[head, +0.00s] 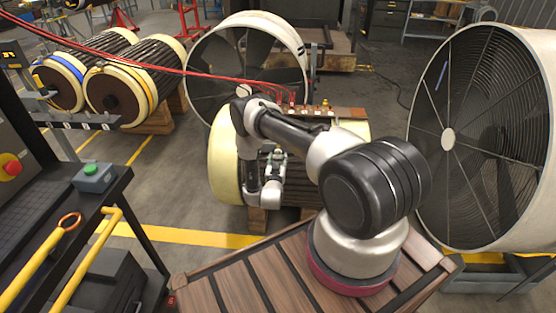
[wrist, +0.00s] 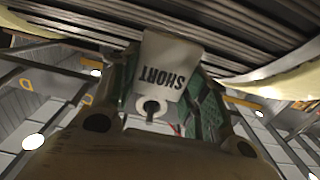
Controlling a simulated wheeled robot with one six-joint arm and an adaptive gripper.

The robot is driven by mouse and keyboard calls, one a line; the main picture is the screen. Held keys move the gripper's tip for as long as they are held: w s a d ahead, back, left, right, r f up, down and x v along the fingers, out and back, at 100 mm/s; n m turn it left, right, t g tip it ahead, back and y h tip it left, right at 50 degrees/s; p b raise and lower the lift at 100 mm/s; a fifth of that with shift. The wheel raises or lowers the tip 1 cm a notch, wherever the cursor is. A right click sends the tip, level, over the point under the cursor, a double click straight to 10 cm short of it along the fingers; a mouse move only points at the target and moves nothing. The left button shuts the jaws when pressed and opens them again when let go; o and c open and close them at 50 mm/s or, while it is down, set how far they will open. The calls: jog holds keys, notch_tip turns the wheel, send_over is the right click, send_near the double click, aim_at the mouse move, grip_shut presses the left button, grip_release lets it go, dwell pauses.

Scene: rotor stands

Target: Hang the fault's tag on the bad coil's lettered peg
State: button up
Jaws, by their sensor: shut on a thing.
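My gripper (wrist: 155,95) is shut on a pale tag (wrist: 165,65) that reads SHORT, upside down in the wrist view, with a round hole at its lower end. Green finger pads grip the tag on both sides. In the head view my gripper (head: 277,158) is in front of the middle rotor (head: 222,165), and the tag is too small to make out. Red leads run to small terminals (head: 300,107) on top of that rotor. A rail with small white labels (head: 88,126) stands at the left; its letters and pegs are too small to read.
A large fan (head: 480,140) stands close on the right, another fan (head: 250,65) behind the middle rotor. Two more rotors (head: 115,90) lie at the back left. A console with a green button (head: 92,172) and yellow rails (head: 85,262) is at the left. Floor is open between.

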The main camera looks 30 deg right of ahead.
jog(key=shift+s+a+f, duration=0.1)
jog(key=shift+s+f, duration=0.05)
jog(key=shift+f, duration=0.1)
jog(key=o, duration=0.9)
jog(key=shift+c, duration=0.2)
jog(key=o, duration=0.3)
jog(key=v, duration=1)
